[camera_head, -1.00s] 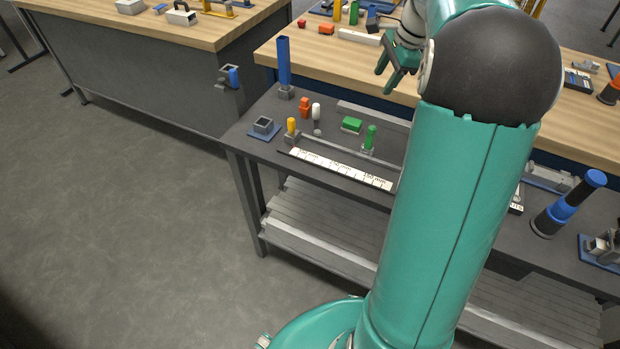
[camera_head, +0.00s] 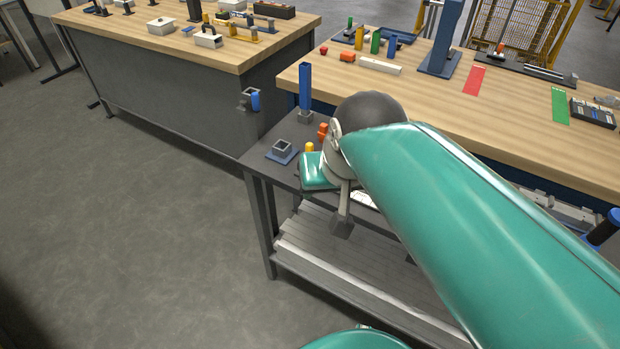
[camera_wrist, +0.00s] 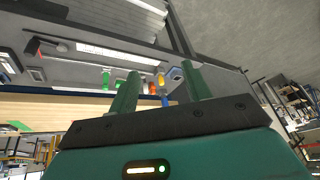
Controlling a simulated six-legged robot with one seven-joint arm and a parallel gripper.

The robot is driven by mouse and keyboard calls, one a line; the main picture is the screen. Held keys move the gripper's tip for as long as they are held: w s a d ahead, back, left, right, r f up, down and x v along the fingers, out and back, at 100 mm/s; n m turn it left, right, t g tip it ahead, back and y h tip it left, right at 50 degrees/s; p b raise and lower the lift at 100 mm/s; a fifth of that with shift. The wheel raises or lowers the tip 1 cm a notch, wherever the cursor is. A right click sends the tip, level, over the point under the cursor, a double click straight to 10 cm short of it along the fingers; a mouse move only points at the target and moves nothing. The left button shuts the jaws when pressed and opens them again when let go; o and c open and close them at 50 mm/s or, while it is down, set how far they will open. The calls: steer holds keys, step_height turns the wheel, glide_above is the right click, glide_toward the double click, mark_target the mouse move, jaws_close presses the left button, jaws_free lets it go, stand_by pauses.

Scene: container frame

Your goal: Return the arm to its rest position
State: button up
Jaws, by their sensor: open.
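My arm shows in the head view as a large teal link running from the lower right up to a dark round joint, over the dark grey table (camera_head: 262,158). My gripper (camera_wrist: 162,76) shows in the wrist view with its two green fingers apart and nothing between them. It is clear of the small parts on the table. In the head view I cannot make out the fingers, and the arm hides much of the table's middle.
On the dark table stand a blue post (camera_head: 305,85), a grey square holder (camera_head: 283,149), an orange part (camera_head: 322,131) and a yellow part (camera_head: 309,147). A wooden bench (camera_head: 420,95) lies behind, another (camera_head: 150,45) at left. The floor at left is clear.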

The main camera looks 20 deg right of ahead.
steer(key=shift+s+a+f+n, duration=0.3)
steer(key=shift+s+n, duration=0.1)
steer(key=shift+s, duration=0.1)
steer(key=shift+s+a+f+n, duration=0.25)
steer(key=shift+s+n, duration=0.15)
steer(key=shift+s, duration=0.05)
steer(key=shift+s+a+f+n, duration=0.3)
steer(key=shift+s+n, duration=0.1)
steer(key=shift+s, duration=0.1)
